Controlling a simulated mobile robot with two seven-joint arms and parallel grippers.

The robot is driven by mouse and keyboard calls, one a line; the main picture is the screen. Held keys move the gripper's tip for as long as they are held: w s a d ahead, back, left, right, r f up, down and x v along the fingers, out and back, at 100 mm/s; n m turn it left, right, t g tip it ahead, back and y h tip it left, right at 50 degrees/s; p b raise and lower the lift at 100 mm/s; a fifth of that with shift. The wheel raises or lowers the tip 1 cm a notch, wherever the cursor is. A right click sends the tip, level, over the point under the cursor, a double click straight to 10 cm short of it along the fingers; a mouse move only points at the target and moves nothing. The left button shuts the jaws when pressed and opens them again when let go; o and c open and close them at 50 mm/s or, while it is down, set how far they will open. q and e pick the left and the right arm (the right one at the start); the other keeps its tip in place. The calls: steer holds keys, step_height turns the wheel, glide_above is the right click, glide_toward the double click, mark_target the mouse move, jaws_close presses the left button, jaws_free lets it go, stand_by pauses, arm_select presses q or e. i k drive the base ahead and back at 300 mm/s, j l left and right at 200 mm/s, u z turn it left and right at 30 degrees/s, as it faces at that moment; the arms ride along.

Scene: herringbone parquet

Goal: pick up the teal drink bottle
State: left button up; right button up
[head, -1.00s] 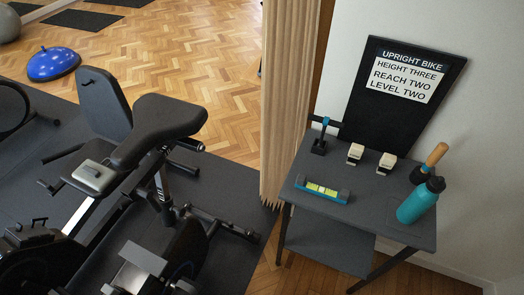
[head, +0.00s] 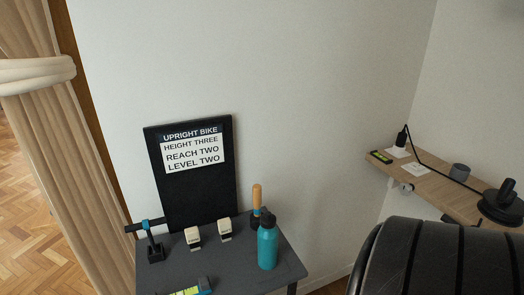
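The teal drink bottle (head: 267,246) with a black cap stands upright near the right side of the small dark grey table (head: 287,270). It stands just in front of a wooden-handled tool (head: 257,205) with a dark lower part, and partly hides it. Neither of my grippers shows in the head view.
On the table are two small cream blocks (head: 193,237), a black stand with a teal part (head: 155,247) and a level (head: 190,289). A black sign board (head: 190,190) leans behind. A wooden shelf (head: 440,185) is at right. A large black padded thing (head: 440,260) fills the lower right.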

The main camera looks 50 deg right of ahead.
mark_target(267, 230)
steer(key=z, duration=1.8)
